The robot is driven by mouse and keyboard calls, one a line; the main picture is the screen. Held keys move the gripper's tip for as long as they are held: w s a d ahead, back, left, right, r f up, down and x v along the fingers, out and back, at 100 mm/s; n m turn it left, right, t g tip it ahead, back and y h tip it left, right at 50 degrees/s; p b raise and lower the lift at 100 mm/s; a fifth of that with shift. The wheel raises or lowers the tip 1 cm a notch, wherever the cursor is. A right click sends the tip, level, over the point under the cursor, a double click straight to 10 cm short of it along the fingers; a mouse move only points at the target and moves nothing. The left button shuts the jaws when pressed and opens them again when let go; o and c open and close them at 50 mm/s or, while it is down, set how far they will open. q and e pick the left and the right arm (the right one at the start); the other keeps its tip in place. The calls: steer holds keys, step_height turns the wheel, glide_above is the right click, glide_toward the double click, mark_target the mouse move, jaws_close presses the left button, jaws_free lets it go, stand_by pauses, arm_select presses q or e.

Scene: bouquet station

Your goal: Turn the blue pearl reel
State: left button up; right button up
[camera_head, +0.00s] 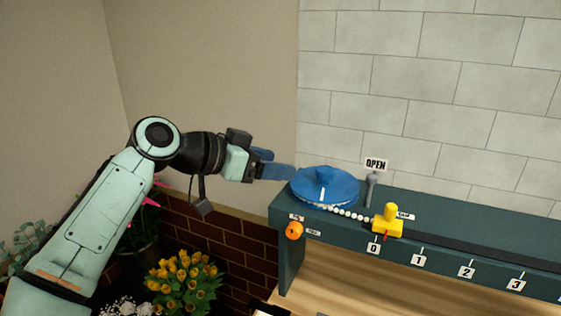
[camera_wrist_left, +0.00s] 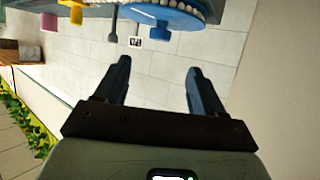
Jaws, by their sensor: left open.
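The blue pearl reel (camera_head: 338,188) is a round blue disc with a raised knob and a white mark, on the left end of the dark green bench top. It also shows at the top of the left wrist view (camera_wrist_left: 172,17). A string of white pearls (camera_head: 350,215) runs from it to a yellow slider (camera_head: 388,222). My left gripper (camera_head: 280,168) is just left of the reel, at about its height. In the left wrist view its two fingers (camera_wrist_left: 158,80) are apart with nothing between them. My right gripper is not in view.
An orange knob (camera_head: 294,230) is on the bench front. Numbered tags line the front edge. Yellow tulips (camera_head: 185,280) stand below my left arm. A tiled wall (camera_head: 430,80) rises behind.

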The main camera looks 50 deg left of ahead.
mark_target(322, 170)
arm_select(q)
steer(key=p+x, duration=0.2)
steer(key=x, duration=0.4)
steer(key=p+x, duration=0.3)
steer(key=x, duration=0.4)
steer(key=shift+w+d+r, duration=0.1)
steer(key=shift+w+r, duration=0.05)
steer(key=shift+w, duration=0.1)
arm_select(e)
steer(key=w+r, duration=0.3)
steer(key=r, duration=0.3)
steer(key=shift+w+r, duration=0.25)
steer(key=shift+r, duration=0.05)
